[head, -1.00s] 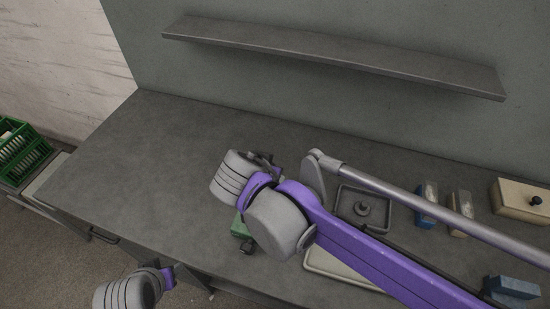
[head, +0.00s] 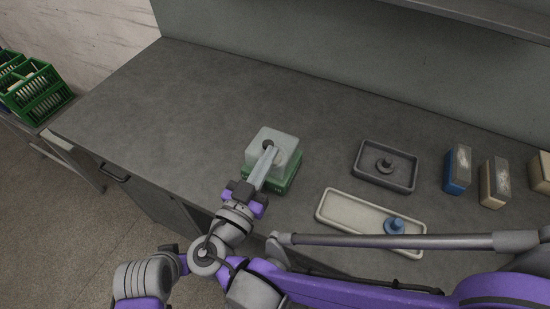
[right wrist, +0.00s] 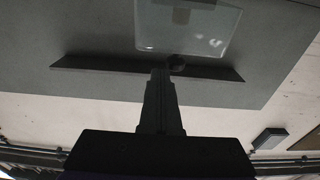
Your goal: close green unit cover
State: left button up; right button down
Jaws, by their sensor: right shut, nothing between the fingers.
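The green unit (head: 287,181) stands on the bench, a low green base under a pale, see-through cover (head: 277,134). The cover lies over the base; I cannot tell whether it is fully down. My left gripper is not visible.
A dark square tray (head: 365,176) with a central post lies to the right. A cream tray (head: 345,213) holds a blue knobbed part (head: 395,225). Blue (head: 457,171) and tan (head: 494,183) blocks stand further right. The bench left of the unit is clear.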

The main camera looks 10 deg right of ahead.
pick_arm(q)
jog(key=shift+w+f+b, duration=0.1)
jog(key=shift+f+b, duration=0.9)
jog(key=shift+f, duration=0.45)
pick_arm(e)
jog(key=shift+s+a+f, duration=0.15)
jog(key=shift+s+f, duration=0.05)
jog(key=shift+f, duration=0.4)
jog(key=shift+s+a+f, duration=0.15)
jog(key=shift+f, duration=0.4)
jog(key=shift+s+a+f, duration=0.15)
jog(key=shift+s+f, duration=0.05)
jog(key=shift+f, duration=0.4)
jog(key=shift+f, duration=0.1)
